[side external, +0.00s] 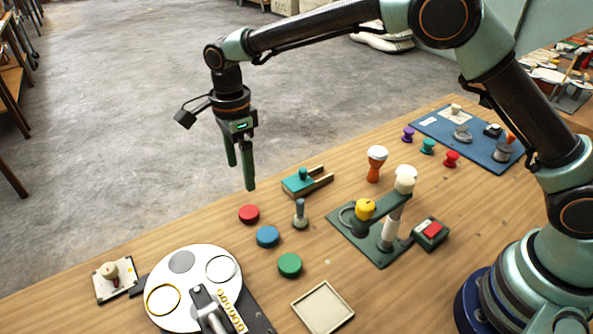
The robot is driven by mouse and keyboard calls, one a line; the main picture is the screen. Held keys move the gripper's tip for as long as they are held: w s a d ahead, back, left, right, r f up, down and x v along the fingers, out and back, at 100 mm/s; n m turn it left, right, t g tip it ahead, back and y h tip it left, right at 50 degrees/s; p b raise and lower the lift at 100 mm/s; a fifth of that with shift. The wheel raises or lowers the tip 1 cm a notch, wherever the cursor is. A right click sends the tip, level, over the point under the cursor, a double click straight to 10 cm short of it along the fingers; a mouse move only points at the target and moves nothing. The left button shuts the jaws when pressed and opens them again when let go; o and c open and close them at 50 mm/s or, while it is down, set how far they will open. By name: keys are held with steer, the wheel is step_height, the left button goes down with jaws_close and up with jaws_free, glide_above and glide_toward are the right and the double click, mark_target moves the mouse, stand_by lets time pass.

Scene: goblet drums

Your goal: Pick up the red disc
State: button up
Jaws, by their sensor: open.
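The red disc (249,214) lies flat on the wooden table, left of centre in the side external view. A blue disc (268,236) and a green disc (290,265) lie near it in a slanting row. My gripper (242,184) points downward with its two green fingers just above the red disc in the picture. The fingers are open and hold nothing. They appear apart from the disc, but the exact height and depth cannot be told from this one view.
A green slider block (298,183) and a grey peg (300,214) stand close to the right of the discs. A white turntable (190,270) is at lower left, a square tray (322,307) in front. A goblet drum (376,163) stands farther right.

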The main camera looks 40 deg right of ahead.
glide_above(249, 210)
steer(key=f, duration=0.6)
steer(key=shift+s+a+f, duration=0.15)
steer(key=shift+a+f, duration=0.1)
steer(key=shift+f, duration=0.05)
steer(key=shift+d+f, duration=0.15)
steer(key=shift+f, duration=1.15)
steer(key=shift+d+f, duration=0.1)
steer(key=shift+f, duration=1.2)
steer(key=c, duration=1.4)
steer(key=shift+r, duration=0.15)
